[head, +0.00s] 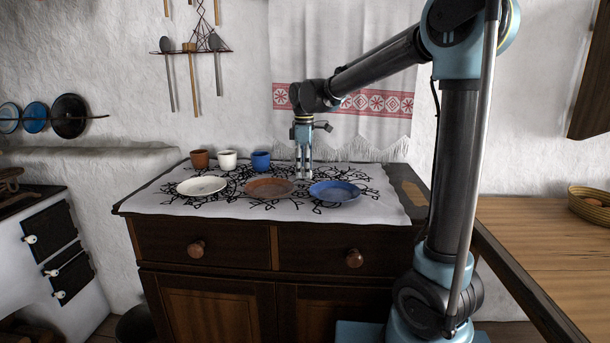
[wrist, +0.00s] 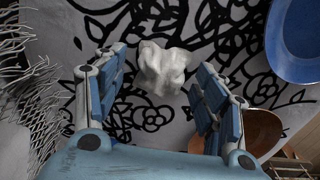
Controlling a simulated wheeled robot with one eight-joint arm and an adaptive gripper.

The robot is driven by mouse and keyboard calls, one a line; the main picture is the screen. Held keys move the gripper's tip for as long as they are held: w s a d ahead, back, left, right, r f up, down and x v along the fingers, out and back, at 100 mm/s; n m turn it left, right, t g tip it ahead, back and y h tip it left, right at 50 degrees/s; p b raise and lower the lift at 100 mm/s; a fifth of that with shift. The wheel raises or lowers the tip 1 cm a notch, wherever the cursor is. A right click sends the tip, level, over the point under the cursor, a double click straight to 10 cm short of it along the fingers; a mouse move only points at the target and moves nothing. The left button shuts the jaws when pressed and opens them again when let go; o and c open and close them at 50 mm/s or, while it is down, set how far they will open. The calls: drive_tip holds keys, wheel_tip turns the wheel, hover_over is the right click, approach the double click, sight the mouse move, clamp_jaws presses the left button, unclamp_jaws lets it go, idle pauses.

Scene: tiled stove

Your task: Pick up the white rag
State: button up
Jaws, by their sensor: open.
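The white rag (wrist: 163,68) is a small crumpled bundle on the patterned white cloth. In the wrist view it lies between and just beyond the tips of my open gripper (wrist: 160,75), and the fingers do not visibly close on it. In the head view my gripper (head: 304,176) points down over the back part of the cabinet top, behind the brown and blue plates. I cannot make out the rag in the head view; the gripper may hide it.
A white plate (head: 202,186), brown plate (head: 269,188) and blue plate (head: 335,191) stand in front of the gripper. Brown (head: 200,160), white (head: 227,160) and blue (head: 261,161) cups stand at the back left. A fringed towel (head: 340,130) hangs behind.

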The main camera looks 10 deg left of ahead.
drive_tip(key=shift+f, duration=0.2)
drive_tip(key=c, duration=1.1)
wheel_tip(320, 180, up, 10)
drive_tip(key=shift+o, duration=0.3)
